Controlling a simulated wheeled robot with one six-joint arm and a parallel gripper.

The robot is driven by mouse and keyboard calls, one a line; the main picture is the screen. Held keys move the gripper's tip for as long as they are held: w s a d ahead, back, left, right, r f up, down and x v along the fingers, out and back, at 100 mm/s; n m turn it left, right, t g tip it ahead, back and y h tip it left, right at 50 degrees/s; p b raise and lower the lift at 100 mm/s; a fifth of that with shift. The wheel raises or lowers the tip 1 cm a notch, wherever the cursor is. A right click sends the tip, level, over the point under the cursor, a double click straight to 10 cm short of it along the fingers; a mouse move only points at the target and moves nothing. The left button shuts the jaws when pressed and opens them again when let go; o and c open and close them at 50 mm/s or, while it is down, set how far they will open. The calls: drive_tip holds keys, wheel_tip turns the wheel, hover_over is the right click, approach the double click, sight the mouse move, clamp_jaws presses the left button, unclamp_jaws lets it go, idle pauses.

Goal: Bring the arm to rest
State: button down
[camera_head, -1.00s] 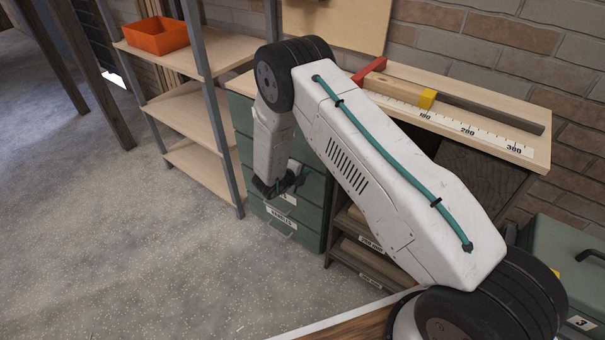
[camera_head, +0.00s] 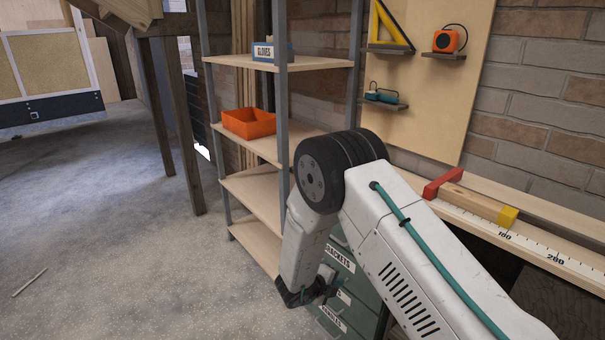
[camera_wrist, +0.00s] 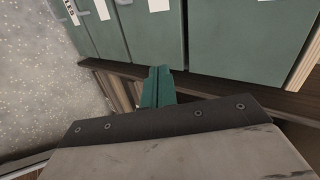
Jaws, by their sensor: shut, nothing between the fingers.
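My arm reaches into the head view from the lower right, bends at a dark elbow joint, and its last links hang down toward the floor. My wrist end shows low in the head view, in front of the green drawer unit (camera_head: 350,282). The fingers are hard to make out there. In the wrist view my gripper (camera_wrist: 158,80) shows as two teal fingers pressed together with nothing between them. They appear close to the dark base edge of the green drawers (camera_wrist: 225,35); I cannot tell whether they touch.
A shelf rack (camera_head: 259,197) with an orange bin (camera_head: 249,124) and a gloves box (camera_head: 268,52) stands behind my arm. A workbench with a measuring scale (camera_head: 530,245) is at right. Open grey floor (camera_head: 110,250) lies at left, with a thin stick (camera_head: 29,282).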

drive_tip(key=s+a+n+g+y, duration=0.1)
drive_tip(key=s+a+n+y, duration=0.2)
drive_tip(key=a+n+y, duration=0.7)
drive_tip(key=s+r+n+g+y, duration=0.1)
drive_tip(key=s+r+n+g, duration=0.1)
drive_tip(key=s+r+n, duration=0.45)
drive_tip(key=s+r+n+g+y, duration=0.2)
drive_tip(key=r+n, duration=0.1)
drive_tip(key=r, duration=0.6)
drive_tip(key=s+d+r+n+h, duration=0.2)
drive_tip(key=s+d+r+n, duration=0.2)
drive_tip(key=s+d+r, duration=0.7)
drive_tip(key=s+d+r+n+h, duration=0.1)
drive_tip(key=s+d+r+n, duration=0.3)
drive_tip(key=s+d+r, duration=0.7)
drive_tip(key=shift+s+r+h, duration=0.4)
drive_tip(key=shift+s+r, duration=1.55)
drive_tip(key=shift+s, duration=1.3)
